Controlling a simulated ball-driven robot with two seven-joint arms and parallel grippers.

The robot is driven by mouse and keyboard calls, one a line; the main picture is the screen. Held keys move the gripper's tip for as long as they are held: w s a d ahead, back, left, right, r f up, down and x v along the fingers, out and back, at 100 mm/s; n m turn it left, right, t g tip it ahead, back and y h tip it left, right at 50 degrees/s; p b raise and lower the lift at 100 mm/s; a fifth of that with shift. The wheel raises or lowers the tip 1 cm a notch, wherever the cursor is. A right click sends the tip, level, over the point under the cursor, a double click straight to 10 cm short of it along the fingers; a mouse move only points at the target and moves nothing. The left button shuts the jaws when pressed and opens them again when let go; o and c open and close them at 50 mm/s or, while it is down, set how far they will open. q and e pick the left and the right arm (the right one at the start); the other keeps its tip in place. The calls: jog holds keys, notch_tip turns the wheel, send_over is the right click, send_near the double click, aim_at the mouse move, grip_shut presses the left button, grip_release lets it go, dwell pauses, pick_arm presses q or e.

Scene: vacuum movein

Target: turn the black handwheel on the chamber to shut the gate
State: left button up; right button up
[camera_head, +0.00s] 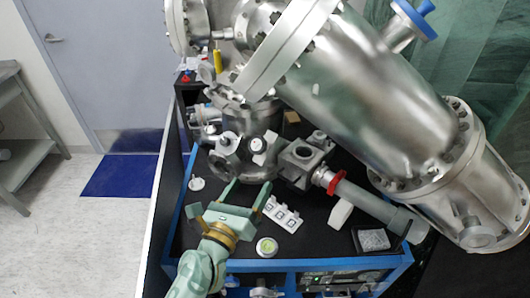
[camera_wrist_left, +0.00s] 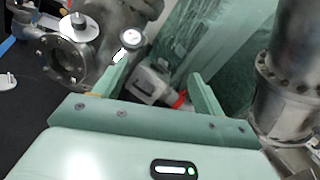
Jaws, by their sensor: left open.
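My left gripper (camera_head: 250,185) is open and empty, its two green fingers pointing at the small steel chamber (camera_head: 262,172). In the left wrist view the fingers (camera_wrist_left: 158,70) stand apart, with nothing held between them. I cannot make out a black handwheel for certain in either view. A grey block-shaped fitting (camera_head: 301,154) adjoins the chamber; it shows beyond the fingers in the left wrist view (camera_wrist_left: 147,86). My right gripper is not in view.
A large steel vessel (camera_head: 365,90) overhangs the right side. A tube with a red ring (camera_head: 337,183) runs right from the fitting. A white labelled strip (camera_head: 282,214), a round green-topped container (camera_head: 267,247) and a small tray (camera_head: 373,240) lie on the black top.

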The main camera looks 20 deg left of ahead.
aim_at(256, 150)
pick_arm(q)
jog(key=w+a+y, duration=0.1)
jog(key=w, duration=0.4)
jog(key=w+f+n, duration=0.1)
jog(key=w, duration=0.4)
jog(key=w+a+n+y, duration=0.1)
jog(key=w, duration=0.5)
jog(key=shift+w+a+f+g+y, duration=0.1)
jog(key=shift+a+f+g+y, duration=0.2)
jog(key=shift+a+f+g, duration=0.1)
jog(key=shift+w, duration=0.3)
jog(key=shift+r, duration=0.1)
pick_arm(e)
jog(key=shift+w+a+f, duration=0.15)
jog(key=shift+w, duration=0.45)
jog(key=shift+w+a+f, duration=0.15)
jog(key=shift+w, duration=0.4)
pick_arm(q)
jog(key=c, duration=1)
